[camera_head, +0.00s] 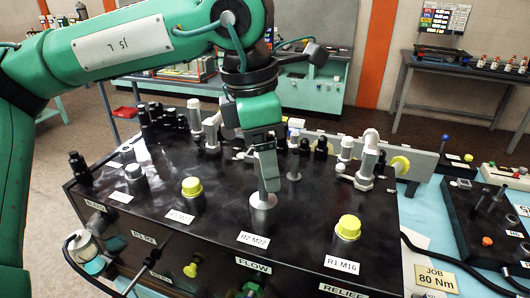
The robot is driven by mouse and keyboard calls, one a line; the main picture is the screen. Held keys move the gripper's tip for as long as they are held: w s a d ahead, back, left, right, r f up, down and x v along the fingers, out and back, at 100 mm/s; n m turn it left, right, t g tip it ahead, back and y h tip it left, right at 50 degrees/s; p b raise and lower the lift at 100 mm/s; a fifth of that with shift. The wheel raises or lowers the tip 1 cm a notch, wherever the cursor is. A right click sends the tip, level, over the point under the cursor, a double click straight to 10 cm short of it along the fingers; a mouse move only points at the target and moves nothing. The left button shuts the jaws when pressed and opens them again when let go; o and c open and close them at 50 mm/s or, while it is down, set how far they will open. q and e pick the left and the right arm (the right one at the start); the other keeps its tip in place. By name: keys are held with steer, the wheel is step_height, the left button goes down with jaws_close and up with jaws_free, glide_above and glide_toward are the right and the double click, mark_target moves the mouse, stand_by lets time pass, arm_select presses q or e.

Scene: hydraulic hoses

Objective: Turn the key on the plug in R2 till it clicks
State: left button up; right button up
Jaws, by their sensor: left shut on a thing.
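My left gripper (267,180) comes down over the R2 port, pointing downward, with its fingers closed. It is shut on the narrow upper part of the plug in R2 (263,203), a grey metal piece standing upright on the black block. The key itself is hidden by the fingers, and I cannot tell its angle. The label R2 M22 (254,240) lies in front of the port. My right gripper is not in view.
The black manifold block (225,235) has yellow-capped ports on either side, at R1 (348,227) and to the left (192,187). Several grey and black fittings (210,133) stand along the back. A black tray (480,220) and a JOB 80 Nm card (436,277) lie to the right.

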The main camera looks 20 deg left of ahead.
arm_select(q)
steer(key=m, duration=0.3)
steer(key=shift+f+g, duration=0.1)
steer(key=shift+g, duration=0.2)
steer(key=shift+m+b, duration=0.3)
steer(key=shift+m, duration=1.1)
steer(key=shift+m, duration=0.6)
steer(key=shift+s, duration=0.1)
steer(key=shift+b, duration=0.3)
steer(key=shift+n, duration=0.6)
